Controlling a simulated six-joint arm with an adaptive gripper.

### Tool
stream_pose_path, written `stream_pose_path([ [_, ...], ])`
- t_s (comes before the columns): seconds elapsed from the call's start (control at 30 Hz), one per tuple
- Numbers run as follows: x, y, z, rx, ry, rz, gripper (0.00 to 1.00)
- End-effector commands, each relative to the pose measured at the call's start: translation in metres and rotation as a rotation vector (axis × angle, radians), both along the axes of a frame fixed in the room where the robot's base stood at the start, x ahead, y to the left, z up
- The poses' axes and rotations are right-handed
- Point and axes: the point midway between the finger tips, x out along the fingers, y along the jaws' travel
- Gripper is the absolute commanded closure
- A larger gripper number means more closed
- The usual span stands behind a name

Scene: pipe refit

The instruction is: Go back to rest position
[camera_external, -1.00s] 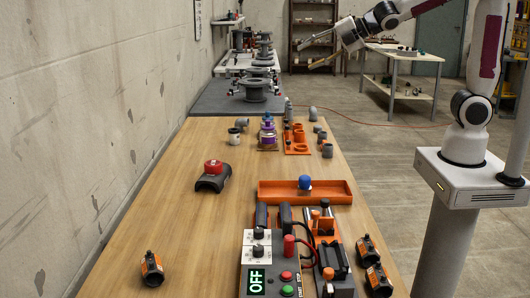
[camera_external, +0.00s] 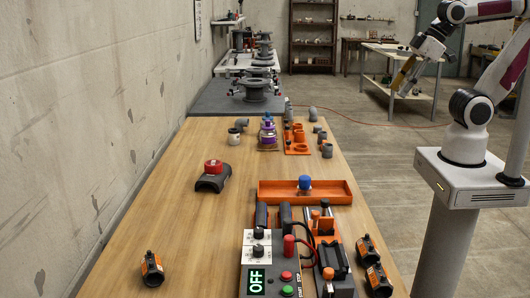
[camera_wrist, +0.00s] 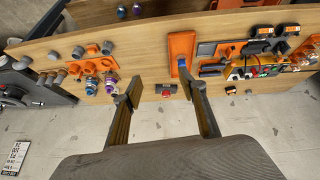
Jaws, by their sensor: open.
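My gripper (camera_external: 396,82) is raised at the right in the external view, clear of the wooden table and pointing downward. In the wrist view my gripper (camera_wrist: 160,88) shows two separated fingers with nothing held between them. A dark saddle-shaped part with a red cap (camera_external: 213,176) sits on the table; in the wrist view its red cap (camera_wrist: 166,93) shows between the fingers, far below them.
Grey and orange pipe fittings (camera_external: 297,137) stand farther back. A side table (camera_external: 415,57) stands behind my gripper. The table's left middle is clear.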

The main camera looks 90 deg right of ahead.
Motion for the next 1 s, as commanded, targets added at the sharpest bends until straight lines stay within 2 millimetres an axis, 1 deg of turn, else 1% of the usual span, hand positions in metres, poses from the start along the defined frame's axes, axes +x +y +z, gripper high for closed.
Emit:
stream_pose_path([
  [0.03, -0.008, 0.005, -0.002, 0.031, 0.009, -0.019, 0.58],
  [0.1, -0.015, 0.010, -0.005, 0.063, 0.022, -0.040, 0.58],
  [0.2, -0.021, 0.014, -0.008, 0.084, 0.034, -0.055, 0.58],
  [1.0, -0.022, 0.014, -0.008, 0.086, 0.036, -0.057, 0.58],
])
